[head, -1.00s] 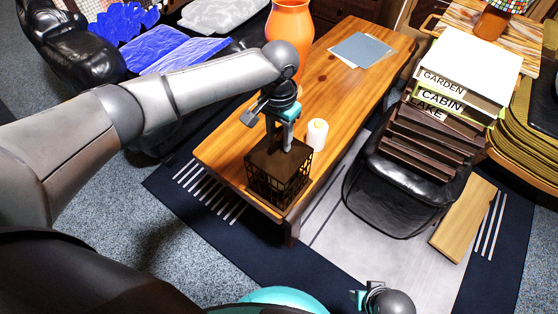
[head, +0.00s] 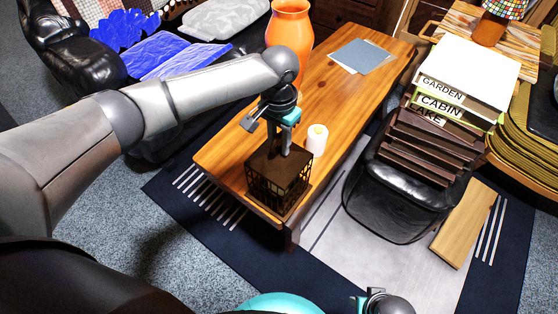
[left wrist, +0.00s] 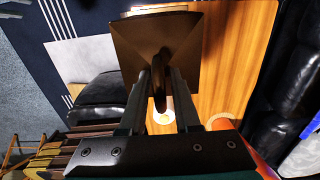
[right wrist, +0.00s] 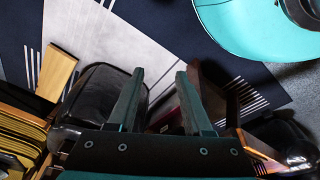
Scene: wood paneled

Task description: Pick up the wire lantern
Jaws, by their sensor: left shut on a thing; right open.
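The wire lantern (head: 279,180) is a dark brown box with mesh sides, upright at the near end of the wooden coffee table (head: 330,105). My left gripper (head: 278,148) is above it, shut on its top ring. In the left wrist view the lantern's brown square top (left wrist: 155,40) shows, with the ring (left wrist: 159,85) between the fingers. I cannot tell whether its base touches the table. My right gripper (right wrist: 160,78) is open and empty, away from the lantern; part of it shows at the bottom of the head view (head: 372,300).
A white candle (head: 317,140) stands close to the lantern's right. An orange vase (head: 290,25) and papers (head: 361,56) are farther back on the table. A black chair (head: 390,195) with stacked brown trays and sign boxes (head: 455,75) stands to the right.

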